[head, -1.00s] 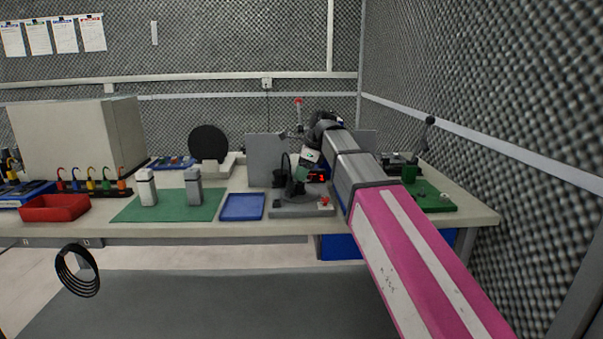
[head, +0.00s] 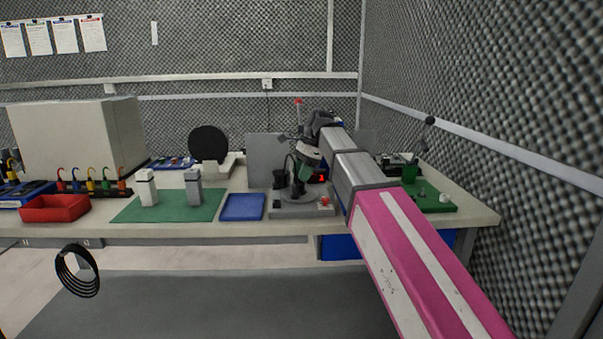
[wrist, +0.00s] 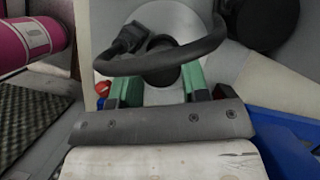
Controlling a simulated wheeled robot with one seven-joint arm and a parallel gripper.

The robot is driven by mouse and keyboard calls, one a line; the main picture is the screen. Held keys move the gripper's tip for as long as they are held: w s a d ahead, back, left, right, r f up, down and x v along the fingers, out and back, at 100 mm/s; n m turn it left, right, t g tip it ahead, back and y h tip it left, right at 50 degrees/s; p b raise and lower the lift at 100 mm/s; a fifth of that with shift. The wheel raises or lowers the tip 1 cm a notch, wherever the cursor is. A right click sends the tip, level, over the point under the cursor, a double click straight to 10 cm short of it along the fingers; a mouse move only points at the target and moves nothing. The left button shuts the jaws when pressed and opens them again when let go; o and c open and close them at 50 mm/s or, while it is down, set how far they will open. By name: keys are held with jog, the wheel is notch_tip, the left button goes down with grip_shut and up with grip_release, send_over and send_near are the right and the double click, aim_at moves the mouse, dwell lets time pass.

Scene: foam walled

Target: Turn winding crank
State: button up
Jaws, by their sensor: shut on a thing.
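The winding machine stands near the front of the bench, with a grey base (head: 285,209). My gripper (head: 298,183) reaches down over it at the end of my arm. In the wrist view my gripper's two green fingers (wrist: 158,82) are shut on the dark round crank knob (wrist: 166,62). A pale grey disc (wrist: 185,22) lies behind the knob. A dark cable loop crosses in front and hides part of the knob. The rest of the crank is too small or hidden in the head view.
A red button (head: 325,201) and a red-lit display (head: 321,178) are close to my gripper. A blue tray (head: 243,207) lies left of the machine, then a green mat (head: 125,213) with two small bottles. A green board (head: 436,205) lies to the right, near the foam wall.

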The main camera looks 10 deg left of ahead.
jog(key=shift+w+a+n+g+h, duration=0.1)
jog(key=shift+n+g+h, duration=0.2)
jog(key=shift+n, duration=1)
jog(key=shift+n, duration=0.5)
jog(key=o, duration=0.9)
jog(key=shift+w+r, duration=0.1)
